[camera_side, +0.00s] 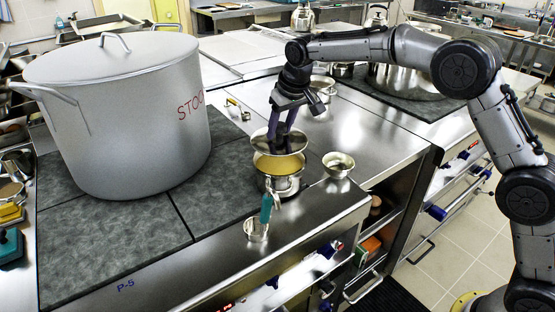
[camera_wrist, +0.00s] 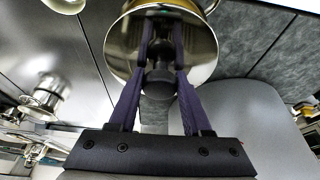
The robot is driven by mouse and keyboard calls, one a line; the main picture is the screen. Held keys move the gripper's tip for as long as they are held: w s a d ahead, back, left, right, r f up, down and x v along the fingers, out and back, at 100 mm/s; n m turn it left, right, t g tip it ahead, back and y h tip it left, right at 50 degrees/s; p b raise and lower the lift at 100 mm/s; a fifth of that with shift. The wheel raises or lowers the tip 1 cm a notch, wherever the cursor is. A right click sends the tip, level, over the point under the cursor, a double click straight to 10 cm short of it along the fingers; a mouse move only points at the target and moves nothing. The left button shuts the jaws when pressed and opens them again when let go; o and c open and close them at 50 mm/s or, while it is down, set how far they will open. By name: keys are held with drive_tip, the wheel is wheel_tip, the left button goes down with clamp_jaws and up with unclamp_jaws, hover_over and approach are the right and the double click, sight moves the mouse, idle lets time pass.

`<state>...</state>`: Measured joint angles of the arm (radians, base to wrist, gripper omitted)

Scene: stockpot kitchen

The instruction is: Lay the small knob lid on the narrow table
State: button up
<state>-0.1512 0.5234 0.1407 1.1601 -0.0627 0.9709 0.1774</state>
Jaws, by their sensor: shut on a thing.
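The small knob lid (camera_side: 258,143) is a shiny round steel disc with a dark knob. In the side view it hangs just above a small steel pot (camera_side: 281,184) of yellow liquid, with a gap showing at the front. My gripper (camera_side: 279,140) points down and is shut on the lid's knob. In the wrist view the lid (camera_wrist: 119,48) fills the top middle, and its knob lies between my two purple fingers (camera_wrist: 160,78). The lid hides part of the pot. I cannot tell for sure which steel surface is the narrow table.
A large lidded stockpot (camera_side: 130,120) stands close on the left. A small steel bowl (camera_side: 338,165) and a green-handled tool (camera_side: 266,208) are near the small pot. The steel counter (camera_side: 375,135) to the right has bare room.

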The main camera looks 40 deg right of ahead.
sight(291, 137)
drive_tip(key=shift+w+r, duration=0.1)
drive_tip(key=shift+r, duration=0.05)
